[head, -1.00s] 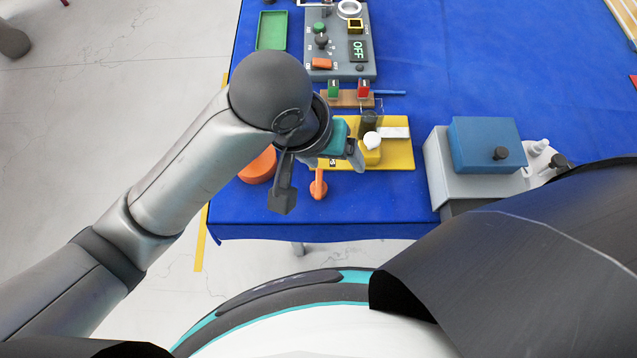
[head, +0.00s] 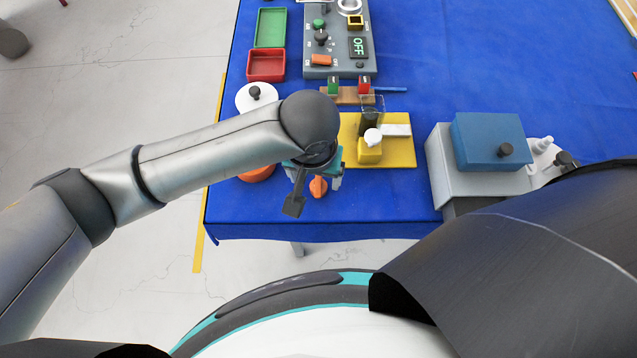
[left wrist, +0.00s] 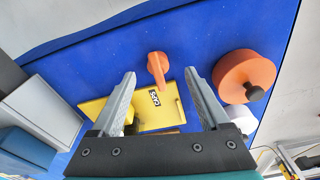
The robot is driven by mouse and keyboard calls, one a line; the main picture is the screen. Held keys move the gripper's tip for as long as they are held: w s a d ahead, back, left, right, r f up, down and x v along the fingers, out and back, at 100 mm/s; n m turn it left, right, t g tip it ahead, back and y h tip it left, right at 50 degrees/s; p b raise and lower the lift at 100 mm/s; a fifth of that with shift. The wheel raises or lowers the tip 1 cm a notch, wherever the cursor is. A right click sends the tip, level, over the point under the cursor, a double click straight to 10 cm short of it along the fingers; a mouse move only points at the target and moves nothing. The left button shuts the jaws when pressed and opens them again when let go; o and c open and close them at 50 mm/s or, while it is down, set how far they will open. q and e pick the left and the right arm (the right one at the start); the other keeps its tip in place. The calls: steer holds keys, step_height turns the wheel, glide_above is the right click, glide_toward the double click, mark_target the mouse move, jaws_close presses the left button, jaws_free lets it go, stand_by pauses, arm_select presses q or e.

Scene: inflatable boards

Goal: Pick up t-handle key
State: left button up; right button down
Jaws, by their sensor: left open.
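The t-handle key (head: 318,187) is orange and lies on the blue table near its front edge, partly hidden by my left gripper in the head view. In the left wrist view the orange key (left wrist: 157,66) shows ahead of the fingertips, between their lines and apart from both. My left gripper (head: 316,183) is above the key and points down. In the left wrist view the left gripper (left wrist: 160,76) is open, with nothing between its fingers. My right gripper is not in view.
A yellow board (head: 404,154) lies just behind the key. An orange round lidded pot (left wrist: 243,77) and a white pot (head: 256,97) stand on the left. A grey box with a blue top (head: 487,141) stands on the right. Free blue cloth (head: 385,205) lies between.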

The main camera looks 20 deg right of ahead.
mark_target(318, 182)
arm_select(q)
steer(key=shift+w+d+f+b, duration=0.15)
steer(key=shift+w+f, duration=0.05)
steer(key=shift+f, duration=0.7)
steer(key=shift+w+d+f+b, duration=0.15)
steer(key=shift+d+f, duration=0.05)
steer(key=shift+f, duration=0.75)
steer(key=shift+w+d+f+b, duration=0.15)
steer(key=shift+w+f, duration=0.05)
steer(key=shift+f, duration=0.7)
jaws_close()
